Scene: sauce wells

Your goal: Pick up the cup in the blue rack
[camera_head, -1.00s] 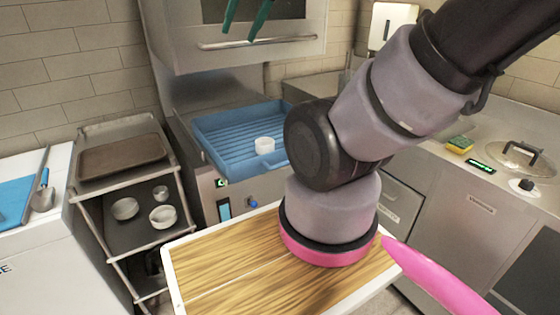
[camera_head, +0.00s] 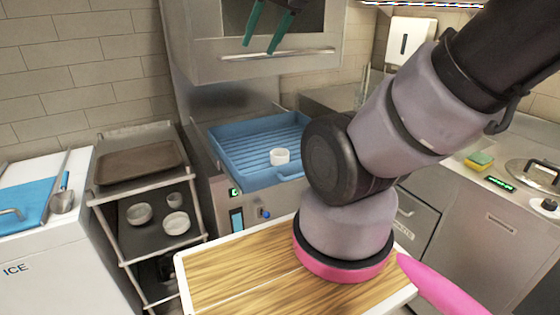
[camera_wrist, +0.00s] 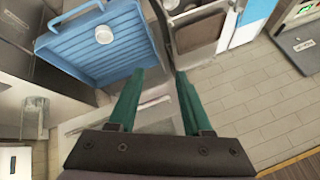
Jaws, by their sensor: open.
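The white cup (camera_head: 279,156) stands in the blue rack (camera_head: 228,138), near its front edge, in the head view. In the wrist view the cup (camera_wrist: 104,34) and the rack (camera_wrist: 85,62) show at the upper left, beyond the fingers. My gripper (camera_head: 264,28) is at the top of the head view, with green fingers pointing down, above and apart from the rack. In the wrist view my gripper (camera_wrist: 160,75) has its two green fingers spread with nothing between them.
A wire cart (camera_head: 100,196) left of the rack holds a brown tray (camera_head: 140,163) and several small bowls (camera_head: 176,222). A dishwasher hood (camera_head: 250,68) hangs above and behind the rack. A counter with a pot lid (camera_head: 531,174) and a sponge (camera_head: 479,160) is at the right.

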